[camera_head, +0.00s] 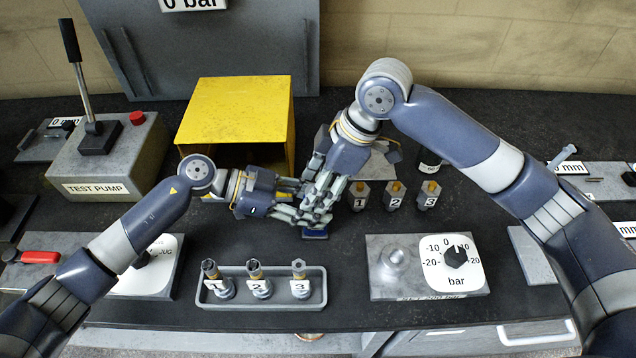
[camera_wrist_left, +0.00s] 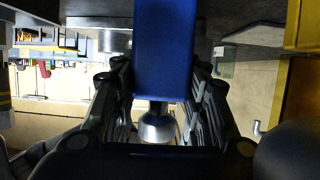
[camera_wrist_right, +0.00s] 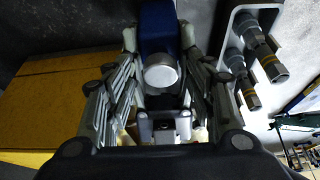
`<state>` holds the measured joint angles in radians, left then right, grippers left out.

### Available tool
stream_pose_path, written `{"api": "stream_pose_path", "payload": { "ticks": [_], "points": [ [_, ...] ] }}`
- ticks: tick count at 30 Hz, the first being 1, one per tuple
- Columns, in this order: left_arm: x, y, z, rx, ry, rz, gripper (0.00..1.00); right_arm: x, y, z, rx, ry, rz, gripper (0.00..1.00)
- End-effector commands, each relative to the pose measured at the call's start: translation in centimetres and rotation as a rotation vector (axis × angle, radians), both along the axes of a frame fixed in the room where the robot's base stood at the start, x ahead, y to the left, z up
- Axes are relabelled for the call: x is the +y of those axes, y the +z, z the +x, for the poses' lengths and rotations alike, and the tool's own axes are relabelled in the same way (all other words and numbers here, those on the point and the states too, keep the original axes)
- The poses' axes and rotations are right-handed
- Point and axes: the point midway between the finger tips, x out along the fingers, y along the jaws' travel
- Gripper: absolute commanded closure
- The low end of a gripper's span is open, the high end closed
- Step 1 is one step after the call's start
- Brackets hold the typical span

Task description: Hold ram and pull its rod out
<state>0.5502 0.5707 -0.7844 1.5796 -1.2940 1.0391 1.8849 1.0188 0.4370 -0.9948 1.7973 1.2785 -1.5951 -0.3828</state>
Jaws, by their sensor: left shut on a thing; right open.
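The ram's blue body shows as a small blue patch (camera_head: 314,235) under my grippers in the head view. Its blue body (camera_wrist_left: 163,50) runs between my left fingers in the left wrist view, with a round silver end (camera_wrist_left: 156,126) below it. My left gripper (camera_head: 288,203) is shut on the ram. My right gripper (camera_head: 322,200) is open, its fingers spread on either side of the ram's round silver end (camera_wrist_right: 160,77). The blue body (camera_wrist_right: 156,25) lies beyond that end. In the head view the fingers hide most of the ram.
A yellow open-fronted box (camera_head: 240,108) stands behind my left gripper. Numbered fittings (camera_head: 394,195) stand right of the grippers. A grey tray (camera_head: 262,302) holds numbered fittings in front. A dial plate (camera_head: 430,284) is front right; the test pump (camera_head: 105,165) stands at left.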

Motion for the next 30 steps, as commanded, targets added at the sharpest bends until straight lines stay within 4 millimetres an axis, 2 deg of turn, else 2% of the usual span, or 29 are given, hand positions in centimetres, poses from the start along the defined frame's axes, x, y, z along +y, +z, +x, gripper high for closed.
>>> {"api": "stream_pose_path", "payload": {
  "ticks": [7,12,14,20,27,30],
  "points": [
    [-0.1,0.2,0.1,-0.002,0.001,-0.004,1.00,0.0,0.0,0.0,0.000,0.000,0.000,0.52],
    [0.0,0.2,0.1,-0.002,0.001,-0.004,1.00,0.0,0.0,0.0,0.000,0.000,0.000,0.90],
    [-0.1,0.2,0.1,-0.002,0.001,-0.004,1.00,0.0,0.0,0.0,-0.001,0.000,0.000,1.00],
    [-0.1,0.2,0.0,-0.002,0.000,-0.003,1.00,0.0,0.7,0.1,-0.003,-0.001,0.001,1.00],
    [0.1,-0.1,0.0,0.000,0.001,0.003,1.00,0.2,5.0,0.1,-0.007,0.000,0.007,1.00],
    [0.1,-0.2,0.0,0.002,0.001,0.003,1.00,0.1,5.7,0.1,-0.006,0.000,0.005,1.00]
  ]
}}
